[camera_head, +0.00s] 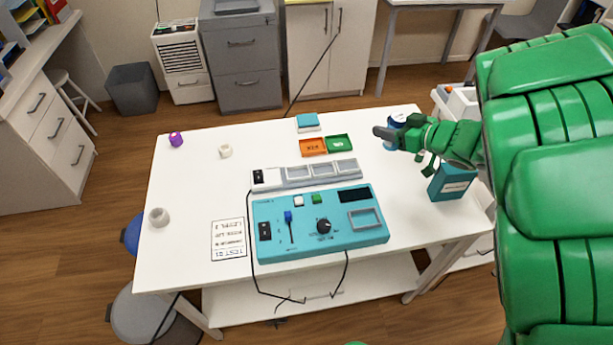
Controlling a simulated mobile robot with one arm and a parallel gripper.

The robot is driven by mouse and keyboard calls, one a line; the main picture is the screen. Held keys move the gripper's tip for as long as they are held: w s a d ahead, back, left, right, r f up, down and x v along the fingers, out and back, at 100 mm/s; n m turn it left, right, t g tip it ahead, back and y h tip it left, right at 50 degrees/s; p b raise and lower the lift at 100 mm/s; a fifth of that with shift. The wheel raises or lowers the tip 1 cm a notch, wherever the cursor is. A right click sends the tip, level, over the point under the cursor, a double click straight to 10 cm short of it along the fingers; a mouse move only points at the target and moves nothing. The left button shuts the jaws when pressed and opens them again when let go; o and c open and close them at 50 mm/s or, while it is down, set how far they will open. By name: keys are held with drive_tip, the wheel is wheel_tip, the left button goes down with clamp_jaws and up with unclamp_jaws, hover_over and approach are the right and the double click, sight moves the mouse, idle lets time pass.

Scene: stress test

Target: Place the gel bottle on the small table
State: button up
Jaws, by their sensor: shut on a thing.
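My gripper (388,134) is at the end of the green arm, over the right part of the white table (185,215). It is shut on a small blue bottle (397,120), which I take for the gel bottle. The fingers hide part of the bottle, and I cannot tell whether its base touches the table. A teal container (452,182) with a pale label is just below and right of my gripper, near the table's right edge. I cannot tell which surface is the small table.
A blue control panel (280,238), a grey tray strip (272,178), orange (313,147) and green (339,143) trays and a teal box (308,122) occupy the table's middle. Purple and white rings lie at left. A white unit (462,100) stands right, partly behind my arm.

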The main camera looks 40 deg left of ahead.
drive_tip(key=shift+f, duration=7.5)
drive_tip(key=shift+f, duration=0.15)
drive_tip(key=o, duration=1.2)
drive_tip(key=shift+d+r, duration=0.2)
drive_tip(key=shift+r, duration=0.05)
drive_tip(key=v, duration=0.6)
drive_tip(key=shift+s+d, duration=0.1)
drive_tip(key=shift+d, duration=0.05)
drive_tip(key=shift+s+d+r, duration=0.1)
drive_tip(key=shift+d+r, duration=0.15)
drive_tip(key=shift+d, duration=0.1)
drive_tip(key=c, duration=0.3)
